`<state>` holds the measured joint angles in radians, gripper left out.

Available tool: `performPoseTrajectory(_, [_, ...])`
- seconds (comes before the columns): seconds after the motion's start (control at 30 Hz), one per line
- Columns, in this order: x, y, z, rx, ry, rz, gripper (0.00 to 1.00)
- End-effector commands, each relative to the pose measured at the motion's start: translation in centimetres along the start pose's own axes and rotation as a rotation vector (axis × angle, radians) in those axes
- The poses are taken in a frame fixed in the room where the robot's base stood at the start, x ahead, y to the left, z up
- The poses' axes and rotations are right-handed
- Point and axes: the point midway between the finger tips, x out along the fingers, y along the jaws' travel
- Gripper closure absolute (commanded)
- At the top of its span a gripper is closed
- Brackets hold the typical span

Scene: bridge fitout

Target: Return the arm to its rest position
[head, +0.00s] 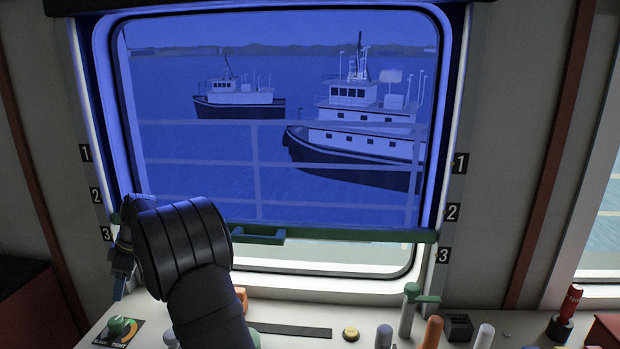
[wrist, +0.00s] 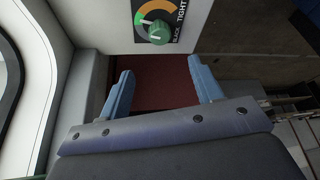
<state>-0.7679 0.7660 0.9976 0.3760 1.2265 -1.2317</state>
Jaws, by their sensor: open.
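My gripper (wrist: 163,88) is open in the wrist view, its two blue fingers apart with nothing between them. In the head view my gripper (head: 122,268) is at the lower left of the window, partly hidden by my dark arm. It is above the console, near the left end of the green bar (head: 340,234); I cannot tell whether it touches the bar. A green knob (head: 116,326) on a coloured dial marked TIGHT lies below it. The knob (wrist: 159,32) also shows beyond the fingers in the wrist view, apart from them.
A blue see-through blind (head: 200,60) covers most of the window, its green bar between marks 2 and 3. The console (head: 300,312) carries a green-topped lever (head: 410,305), an orange handle (head: 432,333), a yellow button (head: 351,334) and a red-topped lever (head: 570,300).

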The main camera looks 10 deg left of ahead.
Motion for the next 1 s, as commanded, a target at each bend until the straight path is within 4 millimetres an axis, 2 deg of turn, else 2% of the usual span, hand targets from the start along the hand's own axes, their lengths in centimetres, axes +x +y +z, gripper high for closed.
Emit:
performPoseTrajectory(0.2, [-4.5, 0.1, 0.0, 0.001, 0.001, 0.002, 0.41])
performPoseTrajectory(0.27, [-5.2, 0.0, 0.0, 0.001, 0.0, 0.0, 0.41])
performPoseTrajectory(0.3, [-3.7, -0.1, 0.1, 0.001, -0.002, -0.006, 0.41])
performPoseTrajectory(1.0, [10.4, -0.1, 0.0, 0.001, -0.001, -0.004, 0.41])
